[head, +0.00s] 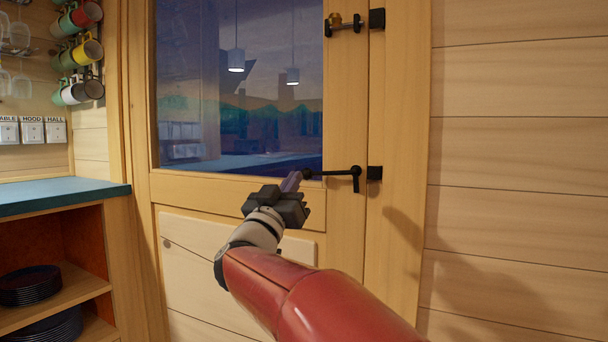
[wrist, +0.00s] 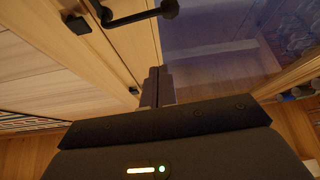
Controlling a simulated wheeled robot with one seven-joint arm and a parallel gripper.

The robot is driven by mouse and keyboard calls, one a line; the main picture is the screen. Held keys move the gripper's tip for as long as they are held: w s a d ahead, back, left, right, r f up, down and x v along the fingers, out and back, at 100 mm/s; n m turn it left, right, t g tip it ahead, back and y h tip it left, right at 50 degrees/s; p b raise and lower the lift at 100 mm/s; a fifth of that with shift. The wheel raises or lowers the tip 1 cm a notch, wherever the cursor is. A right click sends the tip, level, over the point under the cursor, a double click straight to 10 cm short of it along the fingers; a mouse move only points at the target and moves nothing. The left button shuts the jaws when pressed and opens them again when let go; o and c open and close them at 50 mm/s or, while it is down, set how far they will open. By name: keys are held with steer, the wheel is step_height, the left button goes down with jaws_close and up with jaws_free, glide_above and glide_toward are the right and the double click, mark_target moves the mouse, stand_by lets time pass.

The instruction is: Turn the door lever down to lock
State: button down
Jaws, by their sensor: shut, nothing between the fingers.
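The black door lever (head: 335,173) lies about level across the door's right stile, its ball end to the left and a short piece hanging down at its right end. My gripper (head: 292,180) is shut and empty, with its fingertips beside the ball end in the head view. In the wrist view the lever (wrist: 138,17) crosses the top of the picture, and my shut fingertips (wrist: 158,70) show apart from it. Whether they touch along the head camera's line of sight is hard to tell. The wooden door (head: 240,188) with its glass pane appears closed.
A black keeper (head: 375,173) is on the frame beside the lever. A blue-topped shelf (head: 60,192) with dark plates and hanging mugs (head: 78,50) stand left. Plank wall is right.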

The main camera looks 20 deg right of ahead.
mark_target(313, 172)
steer(key=shift+d, duration=0.1)
steer(key=w+d, duration=0.4)
steer(key=d, duration=0.1)
steer(key=w+d+r+p, duration=0.1)
steer(key=d, duration=0.1)
steer(key=shift+w+d+r, duration=0.1)
steer(key=shift+w+d, duration=0.05)
steer(key=shift+w, duration=0.25)
stand_by(0.3)
